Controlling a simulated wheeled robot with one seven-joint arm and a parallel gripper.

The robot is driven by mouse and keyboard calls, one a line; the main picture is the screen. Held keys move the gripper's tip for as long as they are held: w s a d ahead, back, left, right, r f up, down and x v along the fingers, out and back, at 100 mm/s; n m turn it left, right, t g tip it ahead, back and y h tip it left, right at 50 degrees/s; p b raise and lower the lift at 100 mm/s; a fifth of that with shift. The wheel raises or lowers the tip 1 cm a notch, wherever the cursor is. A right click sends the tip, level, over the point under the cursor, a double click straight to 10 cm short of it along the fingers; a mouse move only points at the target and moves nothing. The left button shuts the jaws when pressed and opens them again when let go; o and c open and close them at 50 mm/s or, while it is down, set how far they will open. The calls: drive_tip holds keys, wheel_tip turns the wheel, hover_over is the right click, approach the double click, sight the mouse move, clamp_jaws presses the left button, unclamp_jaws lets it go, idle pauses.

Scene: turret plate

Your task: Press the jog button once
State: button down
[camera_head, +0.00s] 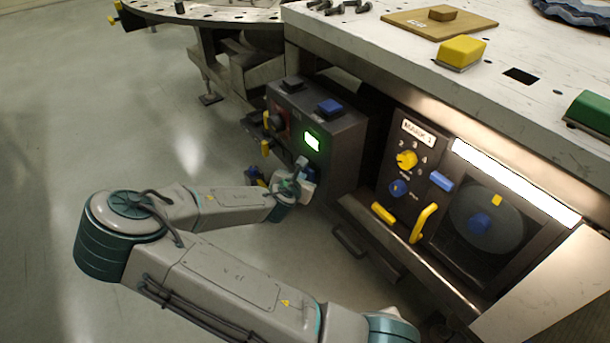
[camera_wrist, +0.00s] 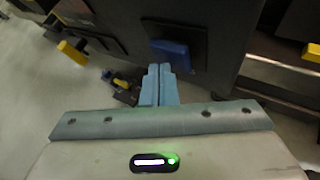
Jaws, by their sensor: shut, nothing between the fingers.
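A dark control box (camera_head: 345,135) stands beside the bench, with a green-lit display (camera_head: 312,141) on its face. A blue button (camera_head: 330,106) sits on its top, next to a dark square one (camera_head: 292,85). No readable label marks either as the jog button. My gripper (camera_head: 302,163) is low in front of the box's face, below the display. In the wrist view, my gripper's fingertips (camera_wrist: 160,68) are together and empty. Just beyond them is a blue block (camera_wrist: 172,53) on a dark square plate; I cannot tell whether they touch it.
Yellow handles show left of the box (camera_head: 266,147) and in the wrist view (camera_wrist: 72,52). To the right is a panel labelled MARK 1 (camera_head: 418,131) with a yellow knob (camera_head: 406,159) and a yellow handle (camera_head: 423,222). The white bench top (camera_head: 400,65) overhangs it. Open floor lies left.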

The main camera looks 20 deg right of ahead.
drive_tip(key=shift+d, duration=0.2)
idle(0.5)
drive_tip(key=shift+s+a+p, duration=0.3)
drive_tip(key=shift+a+p, duration=0.1)
drive_tip(key=shift+a, duration=0.55)
drive_tip(key=shift+a, duration=0.1)
drive_tip(key=shift+s+a+p, duration=0.25)
drive_tip(key=shift+a, duration=0.5)
drive_tip(key=shift+s+a+p, duration=0.25)
drive_tip(key=shift+s+a, duration=0.05)
drive_tip(key=shift+a, duration=0.5)
drive_tip(key=shift+s+a+p, duration=0.25)
drive_tip(key=shift+a, duration=0.5)
